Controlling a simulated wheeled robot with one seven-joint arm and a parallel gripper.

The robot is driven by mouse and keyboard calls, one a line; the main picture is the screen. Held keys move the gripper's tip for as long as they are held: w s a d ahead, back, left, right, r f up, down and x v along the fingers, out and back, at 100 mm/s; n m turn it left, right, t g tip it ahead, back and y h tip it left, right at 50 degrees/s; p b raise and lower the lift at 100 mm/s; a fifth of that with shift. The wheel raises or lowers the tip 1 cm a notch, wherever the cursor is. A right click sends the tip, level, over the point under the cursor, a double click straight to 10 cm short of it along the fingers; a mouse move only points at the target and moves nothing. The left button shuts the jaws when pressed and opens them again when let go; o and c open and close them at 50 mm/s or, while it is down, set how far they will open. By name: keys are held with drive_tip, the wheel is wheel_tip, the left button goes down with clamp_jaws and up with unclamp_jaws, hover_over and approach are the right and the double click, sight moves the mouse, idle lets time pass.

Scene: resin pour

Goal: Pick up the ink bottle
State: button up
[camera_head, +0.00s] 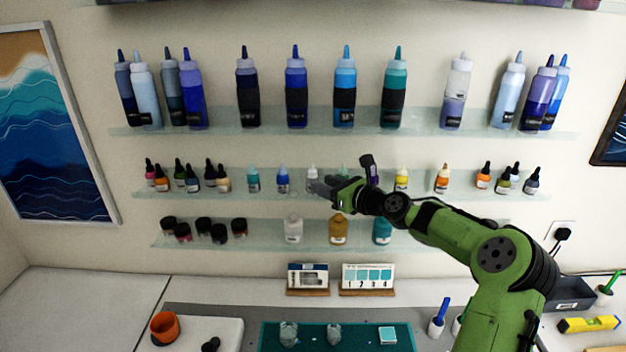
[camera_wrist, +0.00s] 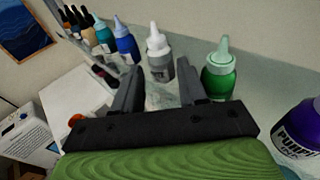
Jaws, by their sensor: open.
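Several small ink bottles stand in a row on the middle glass shelf. A white-capped ink bottle (camera_head: 312,176) with a grey label is nearest my gripper (camera_head: 322,188). In the wrist view this white-capped bottle (camera_wrist: 160,52) stands upright just beyond my open fingers (camera_wrist: 158,70), in line with the gap between them. The gap looks empty, and I cannot tell whether a finger touches the bottle. A green bottle (camera_wrist: 218,75) stands to its right and a blue bottle (camera_wrist: 125,42) to its left. In the head view my gripper partly covers the green one (camera_head: 343,171).
Large squeeze bottles (camera_head: 296,90) fill the shelf above. Dark-lidded jars (camera_head: 204,228) and other jars (camera_head: 338,230) stand on the shelf below. A purple bottle (camera_wrist: 300,128) is close at the right in the wrist view. A green mat (camera_head: 270,335) lies on the worktop.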

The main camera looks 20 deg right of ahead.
drive_tip(key=x, duration=0.3)
drive_tip(key=shift+w, duration=0.2)
drive_tip(key=shift+s, duration=0.2)
drive_tip(key=shift+c, duration=0.4)
drive_tip(key=c, duration=0.6)
drive_tip(key=shift+r, duration=0.1)
drive_tip(key=shift+s+a+r, duration=0.1)
drive_tip(key=shift+s+r, duration=0.05)
drive_tip(key=shift+r, duration=0.2)
wheel_tip(320, 180, up, 7)
drive_tip(key=s+a+b, duration=0.1)
drive_tip(key=s+a, duration=0.2)
drive_tip(key=s, duration=0.6)
drive_tip(key=s+a+b, duration=0.2)
drive_tip(key=s+a, duration=0.2)
drive_tip(key=s, duration=0.5)
drive_tip(key=shift+a+f, duration=0.3)
drive_tip(key=shift+f, duration=0.15)
